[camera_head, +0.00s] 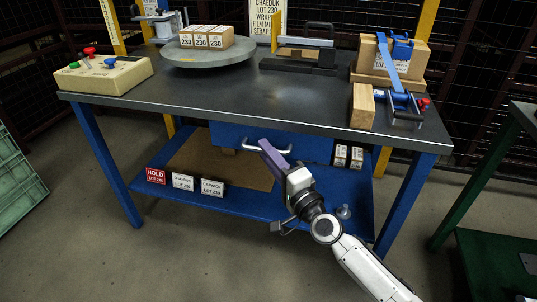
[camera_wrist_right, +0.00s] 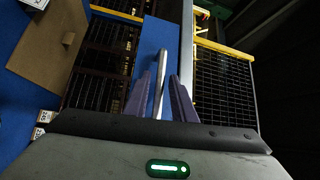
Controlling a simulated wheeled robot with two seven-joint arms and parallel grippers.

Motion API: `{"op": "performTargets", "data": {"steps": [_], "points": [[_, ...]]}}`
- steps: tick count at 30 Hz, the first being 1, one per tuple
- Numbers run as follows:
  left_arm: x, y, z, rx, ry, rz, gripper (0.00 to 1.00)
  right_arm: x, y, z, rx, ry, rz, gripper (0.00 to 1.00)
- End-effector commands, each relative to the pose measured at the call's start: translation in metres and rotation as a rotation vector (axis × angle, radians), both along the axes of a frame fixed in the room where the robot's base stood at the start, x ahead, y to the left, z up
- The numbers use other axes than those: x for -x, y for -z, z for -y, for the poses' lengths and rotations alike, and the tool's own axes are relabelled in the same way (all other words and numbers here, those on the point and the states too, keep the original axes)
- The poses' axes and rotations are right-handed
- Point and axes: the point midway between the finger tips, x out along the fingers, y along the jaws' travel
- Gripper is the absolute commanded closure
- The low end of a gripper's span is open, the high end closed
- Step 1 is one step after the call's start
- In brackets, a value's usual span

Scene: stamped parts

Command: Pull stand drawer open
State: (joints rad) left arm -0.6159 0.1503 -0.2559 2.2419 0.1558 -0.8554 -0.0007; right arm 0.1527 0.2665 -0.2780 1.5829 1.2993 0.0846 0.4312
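The stand is a dark-topped table with a blue frame, and its blue drawer (camera_head: 228,132) sits under the top. The drawer looks closed against the stand. Its silver bar handle (camera_head: 250,149) sticks out in front. My right gripper (camera_head: 266,147) reaches up to the handle and covers its middle in the head view. In the right wrist view the handle (camera_wrist_right: 161,80) runs between the two purple fingers (camera_wrist_right: 160,98), which are apart with gaps beside the bar. My left gripper is not in view.
A turntable (camera_head: 207,58) with boxes, a button panel (camera_head: 103,75) and a strapping tool (camera_head: 401,92) stand on the tabletop (camera_head: 230,95). Below, the blue shelf (camera_head: 250,207) bears label cards and cardboard. A green-legged table (camera_head: 480,185) stands at right. Floor in front is clear.

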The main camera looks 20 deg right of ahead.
Motion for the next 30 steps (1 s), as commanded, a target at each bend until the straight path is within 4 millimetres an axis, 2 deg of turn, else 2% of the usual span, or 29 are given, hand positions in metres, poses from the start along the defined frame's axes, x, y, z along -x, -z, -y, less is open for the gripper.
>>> {"op": "performTargets", "data": {"steps": [1,3,4,11,16,20,30], "points": [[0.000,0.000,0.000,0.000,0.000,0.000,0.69,0.000,0.000,0.000,0.000,0.000,0.000,0.86],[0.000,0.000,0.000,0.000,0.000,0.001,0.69,0.000,0.000,0.000,0.000,0.000,0.000,0.98],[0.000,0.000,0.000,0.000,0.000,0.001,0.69,0.000,0.000,0.000,0.000,0.000,0.000,1.00],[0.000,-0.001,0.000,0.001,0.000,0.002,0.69,0.001,0.000,0.000,0.000,0.000,0.000,1.00],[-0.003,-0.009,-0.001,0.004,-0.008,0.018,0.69,0.010,-0.001,-0.007,0.000,-0.001,-0.001,1.00],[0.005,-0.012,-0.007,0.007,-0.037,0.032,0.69,0.031,-0.002,-0.020,-0.001,-0.001,-0.004,1.00],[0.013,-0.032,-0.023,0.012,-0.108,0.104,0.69,0.107,-0.002,-0.066,-0.001,0.008,-0.005,1.00]]}}
